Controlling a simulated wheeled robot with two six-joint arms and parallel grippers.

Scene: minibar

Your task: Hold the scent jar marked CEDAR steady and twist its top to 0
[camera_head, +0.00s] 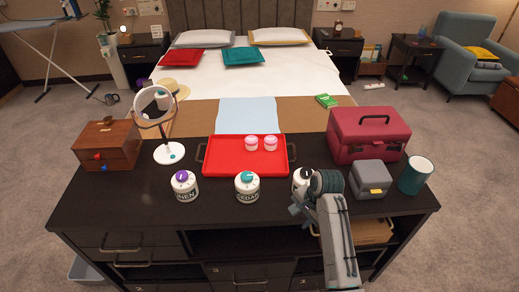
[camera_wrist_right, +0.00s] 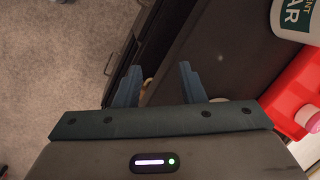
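The CEDAR jar (camera_head: 247,190) is white with a dark label and a teal top (camera_head: 247,176); it stands upright near the front of the dark dresser. Its lower part, with the letters "AR", shows at the upper right of the right wrist view (camera_wrist_right: 298,18). My right gripper (camera_head: 297,209) is to the right of the jar, apart from it, by the dresser's front. In the right wrist view its two fingers (camera_wrist_right: 158,84) are spread with nothing held between them. My left gripper is not in view.
A purple-topped jar (camera_head: 184,188) stands left of CEDAR. A dark-topped jar (camera_head: 301,176) stands right, partly hidden by my right arm. Behind is a red tray (camera_head: 222,166) with two pink-lidded jars (camera_head: 252,143). A grey box (camera_head: 370,181) and teal cup (camera_head: 415,175) are at right.

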